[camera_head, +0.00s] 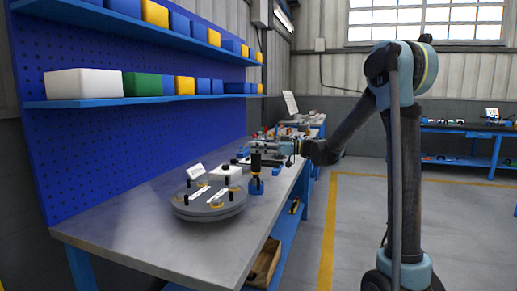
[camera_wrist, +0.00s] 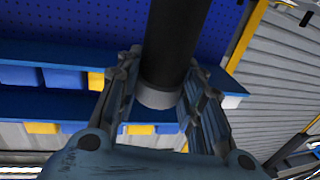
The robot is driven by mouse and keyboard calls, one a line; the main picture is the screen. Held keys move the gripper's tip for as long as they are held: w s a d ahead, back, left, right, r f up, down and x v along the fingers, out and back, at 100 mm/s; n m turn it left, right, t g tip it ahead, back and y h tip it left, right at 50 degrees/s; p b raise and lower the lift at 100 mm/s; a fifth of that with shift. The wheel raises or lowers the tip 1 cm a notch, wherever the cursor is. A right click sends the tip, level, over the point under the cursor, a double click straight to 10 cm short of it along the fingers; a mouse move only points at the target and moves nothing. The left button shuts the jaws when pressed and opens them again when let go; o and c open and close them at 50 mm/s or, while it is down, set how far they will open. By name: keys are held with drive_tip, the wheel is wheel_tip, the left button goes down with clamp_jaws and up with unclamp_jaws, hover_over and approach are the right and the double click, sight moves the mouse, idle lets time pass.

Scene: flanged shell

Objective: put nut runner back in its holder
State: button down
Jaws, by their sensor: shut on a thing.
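The nut runner (camera_head: 256,161), a dark upright cylinder with an orange band low down, stands over the right part of the workbench. Its lower end meets a small blue holder (camera_head: 257,187) near the bench's right edge; I cannot tell whether it is seated in the holder or just above it. My gripper (camera_head: 263,151) reaches in from the right at the tool's upper part. In the wrist view my gripper (camera_wrist: 168,75) has its two fingers on either side of the nut runner's dark body (camera_wrist: 177,38), shut on it. The wrist view does not show the holder.
A round grey flanged shell (camera_head: 209,212) with several dark upright studs lies on the workbench (camera_head: 140,225) left of the holder. Blue shelves with bins line the pegboard (camera_head: 110,140). The bench's front is clear.

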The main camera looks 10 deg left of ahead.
drive_tip(key=shift+f, duration=1.4)
drive_tip(key=c, duration=1)
unclamp_jaws()
drive_tip(key=d, duration=0.4)
drive_tip(key=w+d, duration=0.1)
drive_tip(key=d, duration=0.7)
drive_tip(key=shift+w+f, duration=0.1)
drive_tip(key=shift+w, duration=0.15)
drive_tip(key=s+d+f+m+t+h, duration=0.1)
drive_tip(key=s+d+f+m+h, duration=0.5)
drive_tip(key=s+d, duration=0.5)
drive_tip(key=s+d+f+m+t+h, duration=0.2)
drive_tip(key=s+d+f+m+h, duration=0.4)
drive_tip(key=s+d+f, duration=0.3)
drive_tip(key=s+d+f+m+t+h, duration=0.1)
drive_tip(key=s+d+f+m+h, duration=0.4)
drive_tip(key=s+d, duration=0.7)
drive_tip(key=shift+s+d+f+m+h, duration=0.2)
drive_tip(key=shift+f+m, duration=0.35)
drive_tip(key=shift+f, duration=0.35)
drive_tip(key=shift+s+d+f+m+h, duration=0.1)
drive_tip(key=shift+s+f+m+h, duration=0.1)
drive_tip(key=shift+f+m, duration=0.5)
